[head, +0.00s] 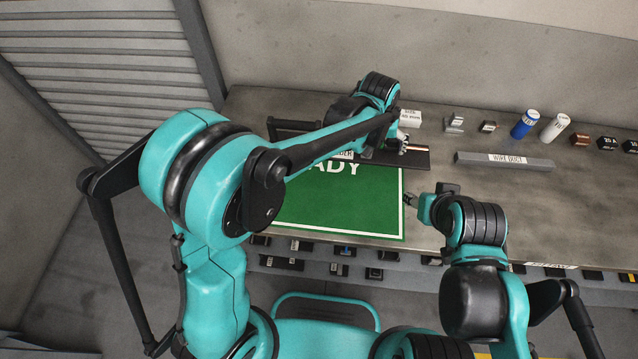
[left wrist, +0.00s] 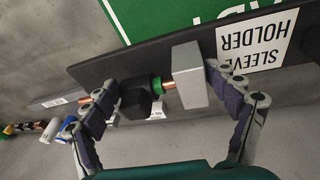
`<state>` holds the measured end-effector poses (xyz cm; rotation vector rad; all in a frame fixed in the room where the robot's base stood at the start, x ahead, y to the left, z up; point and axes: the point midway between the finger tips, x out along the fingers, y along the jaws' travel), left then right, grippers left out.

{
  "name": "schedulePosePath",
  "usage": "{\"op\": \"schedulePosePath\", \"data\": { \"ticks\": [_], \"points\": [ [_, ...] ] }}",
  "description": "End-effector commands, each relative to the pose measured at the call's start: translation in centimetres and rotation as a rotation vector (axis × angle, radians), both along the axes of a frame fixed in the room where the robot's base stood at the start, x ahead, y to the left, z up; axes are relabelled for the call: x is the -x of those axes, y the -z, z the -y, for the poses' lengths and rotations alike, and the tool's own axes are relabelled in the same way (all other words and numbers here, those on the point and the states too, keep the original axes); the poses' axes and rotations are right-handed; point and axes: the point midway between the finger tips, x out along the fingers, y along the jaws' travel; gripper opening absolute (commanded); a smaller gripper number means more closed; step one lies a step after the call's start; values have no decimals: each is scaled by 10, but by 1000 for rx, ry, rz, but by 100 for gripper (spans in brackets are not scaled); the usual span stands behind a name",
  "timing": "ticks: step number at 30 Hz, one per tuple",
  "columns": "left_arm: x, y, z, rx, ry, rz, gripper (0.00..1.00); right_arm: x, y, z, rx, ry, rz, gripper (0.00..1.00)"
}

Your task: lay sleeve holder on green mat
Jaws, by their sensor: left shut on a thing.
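The sleeve holder (head: 405,160) is a long dark plate with a white label; it lies across the far edge of the green mat (head: 345,205) in the head view. In the left wrist view the sleeve holder (left wrist: 185,55) carries a black block, a copper rod with a green ring, and a grey block. My left gripper (left wrist: 165,95) is shut on the sleeve holder, its fingers at the outer sides of the two blocks. Whether the plate touches the mat I cannot tell. My right gripper (head: 423,204) is by the mat's right edge; its finger gap is unclear.
A grey wire duct bar (head: 505,162) lies right of the holder. A blue cylinder (head: 524,124), a white cylinder (head: 554,127) and several small parts stand along the back. A dark frame (head: 290,124) is behind the mat. Bare bench shows right of the mat.

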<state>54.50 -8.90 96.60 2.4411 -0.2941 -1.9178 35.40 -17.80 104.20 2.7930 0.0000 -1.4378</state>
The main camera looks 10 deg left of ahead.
Motion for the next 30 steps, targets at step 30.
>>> {"op": "schedulePosePath", "data": {
  "ticks": [30],
  "points": [
    [62, 98, -94, -1, 1, 0, 27, 0, 53, 0, 0, 0, 0, 47]
  ]
}}
